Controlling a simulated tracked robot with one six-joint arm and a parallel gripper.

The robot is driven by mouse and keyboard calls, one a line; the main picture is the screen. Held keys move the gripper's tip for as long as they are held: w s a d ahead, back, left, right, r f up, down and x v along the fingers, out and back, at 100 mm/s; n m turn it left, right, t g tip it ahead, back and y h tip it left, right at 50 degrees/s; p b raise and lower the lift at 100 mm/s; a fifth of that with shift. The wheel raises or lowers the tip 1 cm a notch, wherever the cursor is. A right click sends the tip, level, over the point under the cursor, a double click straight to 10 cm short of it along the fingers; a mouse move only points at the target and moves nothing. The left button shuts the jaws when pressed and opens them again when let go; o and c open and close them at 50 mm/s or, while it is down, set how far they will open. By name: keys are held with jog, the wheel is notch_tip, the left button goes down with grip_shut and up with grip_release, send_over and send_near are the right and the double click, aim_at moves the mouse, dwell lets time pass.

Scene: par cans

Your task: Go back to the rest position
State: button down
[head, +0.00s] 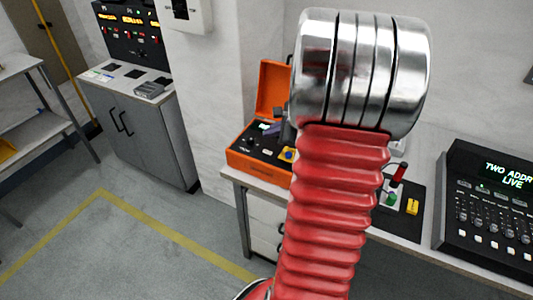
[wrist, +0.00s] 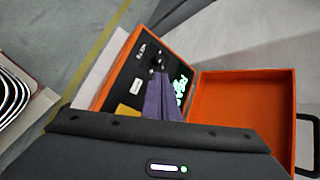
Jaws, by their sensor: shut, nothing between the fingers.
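My gripper (wrist: 163,82) shows in the wrist view as purple-grey fingers held together, with nothing between them. They are in front of the open orange case (wrist: 245,85), over its dark panel with a knob and green lit lettering. In the head view, the orange case (head: 272,85) stands on the bench left of my red arm, lid up. My arm's metal joint and red sleeve hide part of the case and most of the gripper there. Whether the fingers touch the panel cannot be told.
A mixer console (head: 490,212) reading "TWO ADDR LIVE" stands on the bench (head: 395,232) at right. A small panel with a red-handled lever (head: 398,175) is beside my arm. A grey cabinet (head: 145,135) and shelf (head: 35,125) stand left. The floor inside the yellow line is clear.

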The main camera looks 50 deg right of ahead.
dwell(0.8)
jog(key=s+a+n, duration=0.1)
jog(key=s+a+f+n+g+y, duration=0.1)
jog(key=a, duration=0.1)
jog(key=s+a+f+n, duration=0.1)
jog(key=n, duration=0.1)
jog(key=shift+a+f+g, duration=0.1)
jog(key=shift+a+g, duration=0.1)
jog(key=shift+g, duration=0.1)
jog(key=s+a+r+n, duration=0.3)
jog(key=a+n, duration=0.4)
jog(key=a, duration=0.4)
jog(key=s+a+r+n+g, duration=0.1)
jog(key=s+a+r+n, duration=0.2)
jog(key=a+r+n, duration=0.3)
jog(key=s+a+r+n+g, duration=0.1)
jog(key=s+a+r+n, duration=0.3)
jog(key=a+n, duration=0.6)
jog(key=a, duration=0.6)
jog(key=shift+a+r+h, duration=0.3)
jog(key=shift+r, duration=0.05)
jog(key=shift+s, duration=0.1)
